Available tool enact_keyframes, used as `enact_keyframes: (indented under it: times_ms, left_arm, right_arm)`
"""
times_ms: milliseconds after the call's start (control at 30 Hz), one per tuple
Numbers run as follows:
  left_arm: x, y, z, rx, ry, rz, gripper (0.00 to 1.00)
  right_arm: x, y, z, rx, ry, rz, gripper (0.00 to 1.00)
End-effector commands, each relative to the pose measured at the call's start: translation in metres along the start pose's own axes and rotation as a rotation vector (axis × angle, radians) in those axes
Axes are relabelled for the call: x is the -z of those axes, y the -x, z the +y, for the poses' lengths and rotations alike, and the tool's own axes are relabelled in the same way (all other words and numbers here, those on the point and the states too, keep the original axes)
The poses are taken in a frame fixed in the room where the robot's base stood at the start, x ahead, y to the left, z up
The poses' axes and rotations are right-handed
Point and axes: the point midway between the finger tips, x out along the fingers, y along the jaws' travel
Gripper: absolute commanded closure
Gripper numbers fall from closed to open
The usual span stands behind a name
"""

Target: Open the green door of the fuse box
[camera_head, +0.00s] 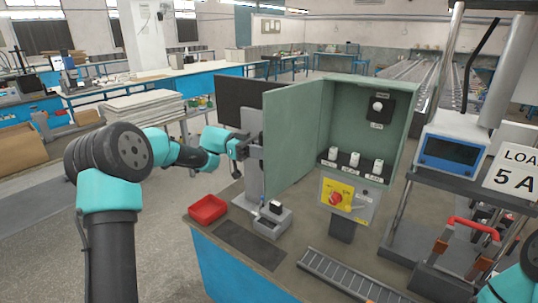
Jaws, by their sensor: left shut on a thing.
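The fuse box (383,139) is a green cabinet standing on the bench. Its green door (292,134) stands swung out on the left side, and the inside of the box shows. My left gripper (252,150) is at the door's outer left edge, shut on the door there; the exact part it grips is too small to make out. A black switch (377,107) and several white fuses (355,159) show inside. Only a bit of my right arm shows at the bottom right corner; its gripper is out of view.
A panel with a red-and-yellow switch (337,198) is below the box. A red tray (207,210), a grey holder (268,222) and a slotted rail (343,276) lie on the bench. A load unit (452,150) with a screen stands at the right.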

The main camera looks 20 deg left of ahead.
Motion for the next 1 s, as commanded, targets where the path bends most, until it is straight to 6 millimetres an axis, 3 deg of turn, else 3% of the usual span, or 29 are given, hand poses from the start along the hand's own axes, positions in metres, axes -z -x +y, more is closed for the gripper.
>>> enact_keyframes:
  times_ms: [400,433,667,1000]
  left_arm:
    - [0.0005,0.0030,-0.0004,0.000,0.003,0.000,1.00]
    - [0.0005,0.0029,-0.0004,0.000,0.003,0.000,0.84]
    - [0.0003,0.0026,-0.0007,0.000,0.001,0.000,0.62]
    - [0.0001,0.0051,-0.0010,0.001,0.000,0.000,0.61]
  right_arm:
    - [0.0000,0.0000,0.0000,0.000,0.000,0.000,1.00]
    - [0.0000,0.0000,0.0000,0.000,0.000,0.000,1.00]
    - [0.0000,0.0000,0.0000,0.000,0.000,0.000,1.00]
    - [0.0000,0.0000,0.0000,0.000,0.000,0.000,1.00]
